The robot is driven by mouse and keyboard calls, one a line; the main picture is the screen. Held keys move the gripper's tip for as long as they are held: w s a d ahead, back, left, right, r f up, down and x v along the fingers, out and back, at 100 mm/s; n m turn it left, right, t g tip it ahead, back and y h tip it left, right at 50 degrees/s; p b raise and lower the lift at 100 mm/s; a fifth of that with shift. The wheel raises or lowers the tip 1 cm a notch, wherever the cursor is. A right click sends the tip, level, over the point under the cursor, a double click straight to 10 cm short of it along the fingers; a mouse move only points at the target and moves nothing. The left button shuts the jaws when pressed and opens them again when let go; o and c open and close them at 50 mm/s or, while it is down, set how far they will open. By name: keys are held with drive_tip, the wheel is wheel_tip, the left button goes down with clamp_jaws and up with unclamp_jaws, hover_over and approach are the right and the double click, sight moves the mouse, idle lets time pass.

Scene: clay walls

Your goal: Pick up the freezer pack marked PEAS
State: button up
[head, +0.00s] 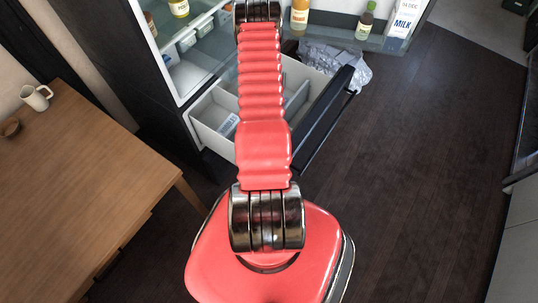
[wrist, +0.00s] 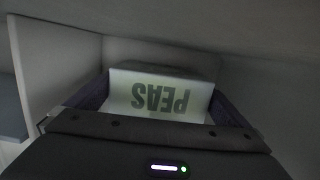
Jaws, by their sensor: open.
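My gripper does not show there, and I cannot make out the PEAS pack.
The drawer has a dark front (head: 325,115) and a pale divider. A crumpled clear bag (head: 350,66) lies beyond it. The open fridge door shelf holds bottles and a milk carton (head: 404,20). A wooden table (head: 75,170) with a mug (head: 36,97) stands left. Dark floor is clear at right.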

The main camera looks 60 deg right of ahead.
drive_tip(key=shift+f, duration=0.4)
drive_tip(key=shift+c, duration=0.6)
drive_tip(key=c, duration=0.9)
drive_tip(key=shift+o, duration=0.2)
drive_tip(key=shift+r, duration=5.05)
